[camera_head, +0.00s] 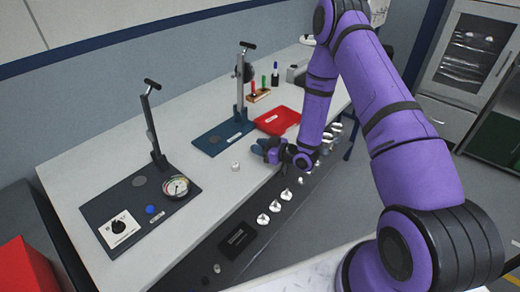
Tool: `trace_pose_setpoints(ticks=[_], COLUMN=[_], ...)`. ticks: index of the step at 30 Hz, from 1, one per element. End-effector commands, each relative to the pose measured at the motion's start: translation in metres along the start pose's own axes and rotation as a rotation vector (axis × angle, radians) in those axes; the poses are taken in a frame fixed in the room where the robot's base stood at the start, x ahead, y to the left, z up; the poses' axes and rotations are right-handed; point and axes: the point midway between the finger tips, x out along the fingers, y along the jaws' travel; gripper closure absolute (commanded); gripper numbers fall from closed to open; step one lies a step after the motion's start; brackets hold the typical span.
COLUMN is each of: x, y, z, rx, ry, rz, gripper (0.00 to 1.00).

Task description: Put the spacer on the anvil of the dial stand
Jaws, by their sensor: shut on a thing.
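My gripper (262,150) is low over the front part of the bench, in front of the blue-based stand. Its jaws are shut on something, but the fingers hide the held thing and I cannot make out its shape. A small pale cylinder (235,167) stands on the bench just left of my gripper, apart from it. The stand with the blue base plate (232,127) has an upright column and a grey round disc (214,139) on its plate.
A red tray (278,120) lies right of the blue base. Behind it is a wooden block (259,95) with coloured-handled tools. The bench between the two stands is clear.

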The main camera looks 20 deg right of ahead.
Motion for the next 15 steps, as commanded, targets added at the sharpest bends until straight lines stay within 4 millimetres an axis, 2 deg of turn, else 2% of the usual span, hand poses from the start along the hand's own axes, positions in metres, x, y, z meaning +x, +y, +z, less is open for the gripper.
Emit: trace_pose_setpoints(ticks=[2, 15], x=[-0.0005, 0.0003], y=[-0.0001, 0.0002], z=[0.0103, 0.0152], rx=[0.002, 0.001], ry=[-0.002, 0.0], rz=[0.001, 0.0], gripper=[0.93, 0.93])
